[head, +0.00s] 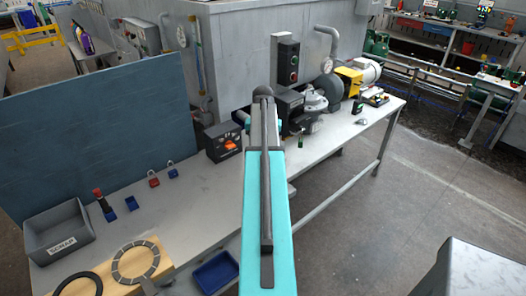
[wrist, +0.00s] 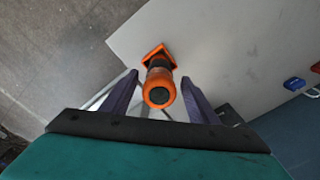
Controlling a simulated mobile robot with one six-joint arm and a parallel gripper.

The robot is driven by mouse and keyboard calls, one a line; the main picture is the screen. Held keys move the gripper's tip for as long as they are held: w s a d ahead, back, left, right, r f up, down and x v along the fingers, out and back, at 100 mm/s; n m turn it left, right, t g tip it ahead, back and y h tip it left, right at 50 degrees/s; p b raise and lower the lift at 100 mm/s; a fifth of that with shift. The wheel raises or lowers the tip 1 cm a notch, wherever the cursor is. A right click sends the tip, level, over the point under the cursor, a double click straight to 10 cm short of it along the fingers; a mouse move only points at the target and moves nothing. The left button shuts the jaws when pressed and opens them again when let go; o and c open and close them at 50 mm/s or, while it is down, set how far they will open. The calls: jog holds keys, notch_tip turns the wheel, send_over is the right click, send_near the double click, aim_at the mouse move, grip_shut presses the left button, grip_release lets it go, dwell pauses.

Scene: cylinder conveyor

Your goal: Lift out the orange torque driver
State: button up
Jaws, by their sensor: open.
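The orange torque driver (wrist: 158,92) shows end-on in the wrist view, with an orange body and a dark round end cap facing the camera. Its lower part is dark and meets an orange angular piece (wrist: 157,52) at the grey table top. My gripper (wrist: 160,79) is open, with one dark purple finger on each side of the driver. Gaps show between fingers and driver; I cannot tell whether either touches. In the head view my teal arm covers this area, and neither driver nor fingers can be made out.
The grey workbench (head: 190,195) carries a scrap bin (head: 58,232), a black box with an orange front (head: 223,141) and machinery further back. Small red and blue padlocks lie near the blue panel (head: 100,130). A blue tray (head: 214,272) sits at the front.

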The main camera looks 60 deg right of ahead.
jog(key=shift+f+b, duration=1.65)
jog(key=shift+f, duration=1.4)
grip_shut()
jog(key=c, duration=0.7)
grip_release()
jog(key=c, duration=0.5)
jog(key=shift+r, duration=0.15)
